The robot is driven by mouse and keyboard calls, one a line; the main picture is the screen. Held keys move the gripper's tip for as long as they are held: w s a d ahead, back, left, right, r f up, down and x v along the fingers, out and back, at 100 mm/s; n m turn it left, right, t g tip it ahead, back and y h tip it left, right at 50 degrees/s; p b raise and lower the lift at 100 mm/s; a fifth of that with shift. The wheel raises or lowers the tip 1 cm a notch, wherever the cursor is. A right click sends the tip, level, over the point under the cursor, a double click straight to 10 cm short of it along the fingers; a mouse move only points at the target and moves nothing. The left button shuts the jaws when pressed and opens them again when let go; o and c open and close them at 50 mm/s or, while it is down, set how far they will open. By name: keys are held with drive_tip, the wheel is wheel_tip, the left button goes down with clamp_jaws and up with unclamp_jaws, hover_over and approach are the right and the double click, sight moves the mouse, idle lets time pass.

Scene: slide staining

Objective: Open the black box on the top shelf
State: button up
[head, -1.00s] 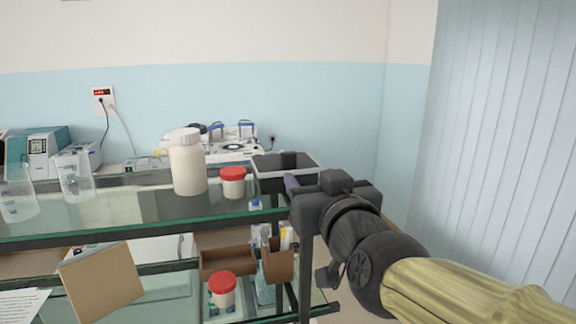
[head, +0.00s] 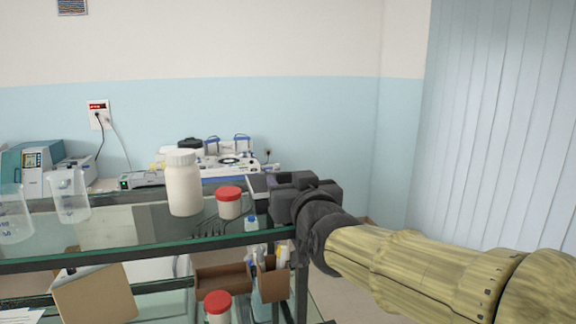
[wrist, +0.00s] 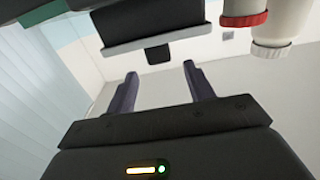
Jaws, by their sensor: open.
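The black box (head: 257,187) stands at the right end of the top glass shelf (head: 150,236). In the head view my gripper (head: 290,195) hides most of it, leaving a pale left edge showing. In the wrist view the box (wrist: 150,25) appears dark with a light rim, and a small black tab (wrist: 158,54) sticks out from it. My gripper (wrist: 161,82) is open and empty. Its two dark fingers point at the box, with the tab ahead of the gap between them. I see no contact. Whether the lid is shut is unclear.
Left of the box stand a red-capped jar (head: 229,203) and a white bottle (head: 183,184). Beakers (head: 69,194) stand further left. Lower down are a brown tray (head: 223,278) and another red-capped jar (head: 218,306). Open floor lies to the right.

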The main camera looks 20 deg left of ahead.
sight(285, 175)
drive_tip(key=p+x, duration=0.2)
drive_tip(key=x, duration=0.3)
drive_tip(key=shift+w+a, duration=0.15)
drive_tip(key=shift+w, duration=0.2)
clamp_jaws()
